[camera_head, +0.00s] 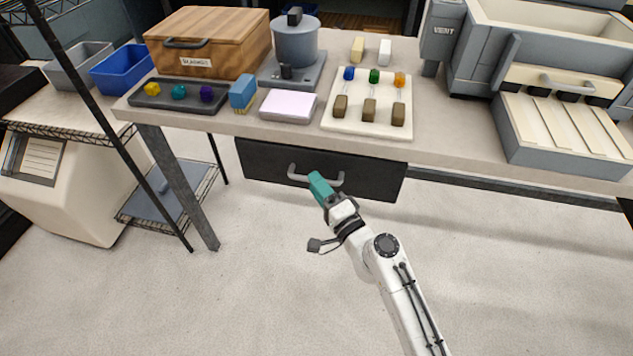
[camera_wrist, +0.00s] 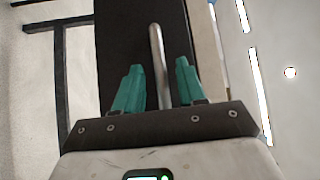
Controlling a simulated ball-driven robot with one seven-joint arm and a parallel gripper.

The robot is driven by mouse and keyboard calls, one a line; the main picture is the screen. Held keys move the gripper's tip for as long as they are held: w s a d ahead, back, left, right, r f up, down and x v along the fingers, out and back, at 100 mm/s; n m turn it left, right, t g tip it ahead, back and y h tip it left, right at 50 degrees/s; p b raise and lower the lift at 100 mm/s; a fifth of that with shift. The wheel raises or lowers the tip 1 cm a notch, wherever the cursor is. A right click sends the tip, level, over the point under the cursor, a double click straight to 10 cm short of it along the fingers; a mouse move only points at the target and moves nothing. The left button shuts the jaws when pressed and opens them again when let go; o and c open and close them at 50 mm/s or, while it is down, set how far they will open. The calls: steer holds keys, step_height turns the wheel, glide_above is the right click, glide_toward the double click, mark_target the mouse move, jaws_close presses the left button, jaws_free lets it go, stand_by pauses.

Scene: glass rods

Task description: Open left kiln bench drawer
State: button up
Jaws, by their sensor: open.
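The dark drawer (camera_head: 367,183) hangs under the bench top and looks shut. Its grey bar handle (camera_head: 298,175) runs sideways across the front. My gripper (camera_head: 320,182) is at the handle, and its teal fingers cover the handle's middle in the head view. In the wrist view the drawer front (camera_wrist: 120,40) is dark and the handle (camera_wrist: 157,60) runs upright in the picture. The handle lies between the two open fingers of my gripper (camera_wrist: 160,85), with gaps on both sides. I cannot tell how deep the fingers reach around it.
The bench top (camera_head: 450,140) carries a wooden box (camera_head: 210,45), a grey pot (camera_head: 295,42), a white rod board (camera_head: 350,118) and a kiln (camera_head: 550,50). A bench leg (camera_head: 178,185) and wire shelf (camera_head: 150,205) stand left. The floor before the drawer is clear.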

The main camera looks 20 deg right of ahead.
steer(key=shift+w, duration=0.45)
jaws_close()
stand_by(0.4)
